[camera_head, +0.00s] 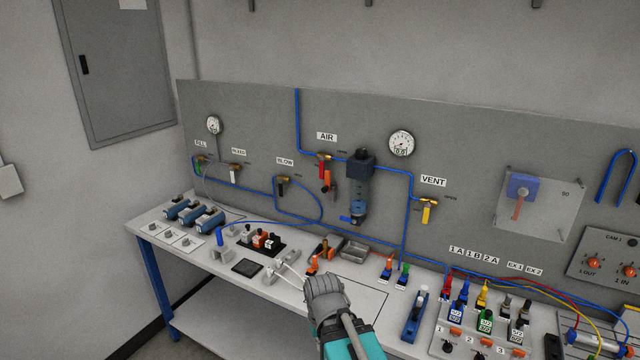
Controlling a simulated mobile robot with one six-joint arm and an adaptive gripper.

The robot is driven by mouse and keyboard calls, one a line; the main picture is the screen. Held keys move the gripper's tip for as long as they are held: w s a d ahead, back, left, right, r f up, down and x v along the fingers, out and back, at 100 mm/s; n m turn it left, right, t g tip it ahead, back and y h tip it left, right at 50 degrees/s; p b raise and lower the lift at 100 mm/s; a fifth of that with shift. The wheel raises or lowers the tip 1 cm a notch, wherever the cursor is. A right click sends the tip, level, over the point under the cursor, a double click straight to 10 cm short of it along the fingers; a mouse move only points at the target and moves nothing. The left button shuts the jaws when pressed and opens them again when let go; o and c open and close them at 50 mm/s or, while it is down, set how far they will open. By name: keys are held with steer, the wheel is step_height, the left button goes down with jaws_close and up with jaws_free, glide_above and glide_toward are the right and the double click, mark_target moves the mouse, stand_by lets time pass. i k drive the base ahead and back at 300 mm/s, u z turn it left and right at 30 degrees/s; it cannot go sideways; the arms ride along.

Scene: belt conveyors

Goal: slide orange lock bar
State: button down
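My gripper (274,271) reaches up and left over the workbench from the bottom of the view. Its two thin pale fingers appear spread, with nothing visible between them. A small orange piece (327,180) hangs under the AIR valve on the grey panel, just below a red handle (321,169); it may be the lock bar, but it is too small to be sure. My gripper is below it and apart from it. Another orange-and-black part (314,264) lies on the bench close to my gripper.
The workbench (360,296) carries blue cylinders (208,218) at left, a grey tray (356,250), and a blue upright part (414,316) right of my gripper. Coloured plugs and hoses crowd the right side. Blue tubing (409,215) runs along the panel.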

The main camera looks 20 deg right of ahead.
mark_target(326, 189)
steer(key=z, duration=0.05)
steer(key=i, duration=0.9)
steer(key=u, duration=0.05)
